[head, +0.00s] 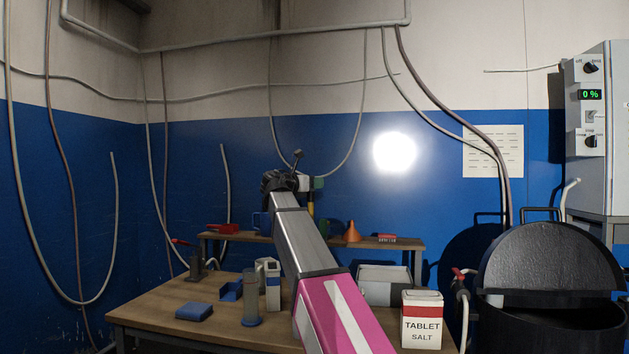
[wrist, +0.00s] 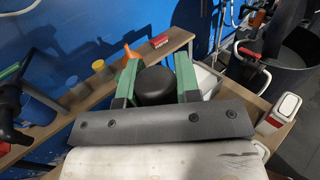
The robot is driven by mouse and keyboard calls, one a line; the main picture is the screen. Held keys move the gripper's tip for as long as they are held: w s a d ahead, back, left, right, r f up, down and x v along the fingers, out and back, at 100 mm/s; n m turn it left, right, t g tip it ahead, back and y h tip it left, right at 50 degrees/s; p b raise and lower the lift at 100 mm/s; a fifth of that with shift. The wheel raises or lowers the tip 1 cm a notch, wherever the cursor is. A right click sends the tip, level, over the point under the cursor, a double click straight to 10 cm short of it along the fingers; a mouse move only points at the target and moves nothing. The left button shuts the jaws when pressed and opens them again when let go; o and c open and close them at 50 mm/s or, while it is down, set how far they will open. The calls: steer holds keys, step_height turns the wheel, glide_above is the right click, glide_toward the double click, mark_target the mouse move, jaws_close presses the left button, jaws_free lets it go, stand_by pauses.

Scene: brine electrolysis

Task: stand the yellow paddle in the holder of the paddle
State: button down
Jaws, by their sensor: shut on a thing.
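My gripper (wrist: 153,82) has its two green fingers on either side of a dark round-ended piece, which looks like the grip end of the yellow paddle (wrist: 156,86). In the head view my gripper (head: 312,183) is raised above the back shelf, with a narrow yellow part (head: 310,208) showing below it. Most of the paddle is hidden by the fingers and my arm. I cannot tell which piece is the paddle's holder; a small open blue box (head: 231,291) and a blue block (head: 194,312) stand on the table's left.
A clear cylinder (head: 250,298), a white-and-grey device (head: 272,285), a grey bin (head: 385,284) and a tablet salt box (head: 421,320) stand on the table. The back shelf (head: 410,245) holds an orange funnel (head: 351,232) and a red box (head: 387,238). A black drum (head: 550,266) stands at right.

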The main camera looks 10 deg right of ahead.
mark_target(314, 193)
steer(key=shift+f, duration=1.8)
steer(key=c, duration=0.7)
jaws_free()
steer(key=shift+c, duration=0.2)
steer(key=shift+a, duration=0.1)
steer(key=v, duration=1)
steer(key=shift+s+a, duration=0.2)
steer(key=shift+a, duration=0.05)
